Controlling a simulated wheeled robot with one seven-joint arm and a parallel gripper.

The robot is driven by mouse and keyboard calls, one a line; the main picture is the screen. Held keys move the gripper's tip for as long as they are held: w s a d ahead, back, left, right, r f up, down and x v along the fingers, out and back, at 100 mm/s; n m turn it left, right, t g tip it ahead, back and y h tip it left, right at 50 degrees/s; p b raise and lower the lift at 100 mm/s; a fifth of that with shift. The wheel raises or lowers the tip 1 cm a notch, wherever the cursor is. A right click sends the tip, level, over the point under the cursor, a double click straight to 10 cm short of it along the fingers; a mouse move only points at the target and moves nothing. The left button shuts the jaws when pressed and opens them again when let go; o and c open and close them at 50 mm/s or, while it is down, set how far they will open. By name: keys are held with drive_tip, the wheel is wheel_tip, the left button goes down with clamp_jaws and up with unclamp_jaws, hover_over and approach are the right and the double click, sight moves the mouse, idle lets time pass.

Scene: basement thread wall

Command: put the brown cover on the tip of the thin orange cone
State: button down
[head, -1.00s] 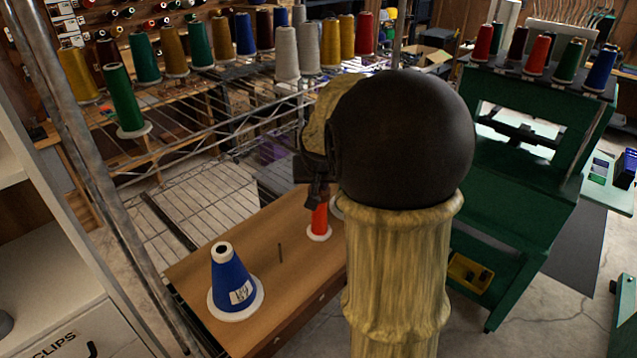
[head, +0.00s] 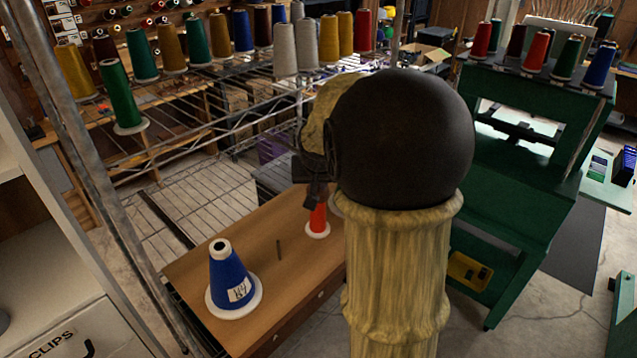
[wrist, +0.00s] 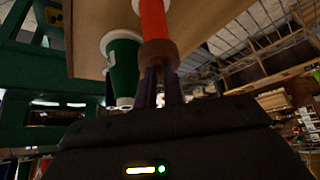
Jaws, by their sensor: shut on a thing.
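The thin orange cone (head: 318,222) stands upright on the wooden bench top, on a white base. In the wrist view its orange body (wrist: 152,20) runs down to the brown cover (wrist: 158,52). My gripper (wrist: 160,78) is shut on the brown cover, a short ring that lines up with the cone's tip and seems to meet it. I cannot tell how far it sits over the tip. In the head view my gripper (head: 316,192) is right above the orange cone, and the cover is hard to make out there.
A green cone (wrist: 122,65) is close beside the orange one in the wrist view. Wire shelving with thread cones is behind, a green machine (head: 510,210) at right.

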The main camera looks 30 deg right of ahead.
drive_tip(key=c, duration=1.4)
unclamp_jaws()
drive_tip(key=shift+c, duration=0.2)
drive_tip(key=b+v, duration=0.1)
drive_tip(key=v, duration=1.6)
drive_tip(key=shift+r+b, duration=0.25)
drive_tip(key=shift+b, duration=0.05)
drive_tip(key=shift+f, duration=0.1)
